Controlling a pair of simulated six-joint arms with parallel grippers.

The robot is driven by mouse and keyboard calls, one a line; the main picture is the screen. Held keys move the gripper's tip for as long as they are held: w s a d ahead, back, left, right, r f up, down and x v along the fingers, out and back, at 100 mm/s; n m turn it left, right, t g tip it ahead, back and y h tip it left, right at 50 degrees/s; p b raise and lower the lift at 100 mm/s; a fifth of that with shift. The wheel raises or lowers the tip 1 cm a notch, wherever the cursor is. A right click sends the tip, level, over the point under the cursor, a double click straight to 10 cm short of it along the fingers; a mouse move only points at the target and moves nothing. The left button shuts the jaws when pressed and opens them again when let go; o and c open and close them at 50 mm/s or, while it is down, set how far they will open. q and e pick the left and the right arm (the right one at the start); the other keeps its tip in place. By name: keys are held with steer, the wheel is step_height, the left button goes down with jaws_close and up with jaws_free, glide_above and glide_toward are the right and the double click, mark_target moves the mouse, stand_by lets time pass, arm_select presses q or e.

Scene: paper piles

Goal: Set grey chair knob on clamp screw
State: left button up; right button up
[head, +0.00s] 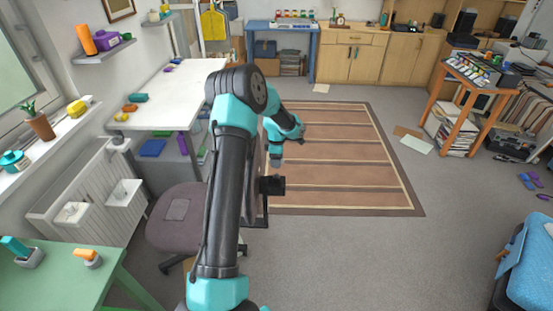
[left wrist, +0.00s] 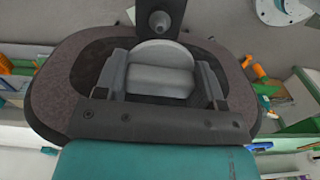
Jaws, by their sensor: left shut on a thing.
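My left gripper (left wrist: 155,82) is shut on the grey chair knob (left wrist: 150,75), which sits between its two dark fingers in the left wrist view. The black clamp screw (left wrist: 160,22) shows just above the knob at the top of that view, apart from it in the picture. Behind both is the dark oval chair panel (left wrist: 48,95) with its brown-grey rim. In the head view my left gripper (head: 276,160) hangs above a black clamp part (head: 272,186) beside the chair. The knob cannot be made out there. My right gripper is not in view.
The purple-grey chair seat (head: 178,218) is left of my arm. A green table (head: 60,285) stands at front left and a white desk (head: 160,90) behind it.

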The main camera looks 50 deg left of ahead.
mark_target(277, 174)
arm_select(q)
steer(key=shift+f, duration=3.65)
steer(key=shift+c, duration=0.4)
steer(key=o, duration=1.2)
steer(key=shift+r, duration=5)
steer(key=shift+r, duration=0.1)
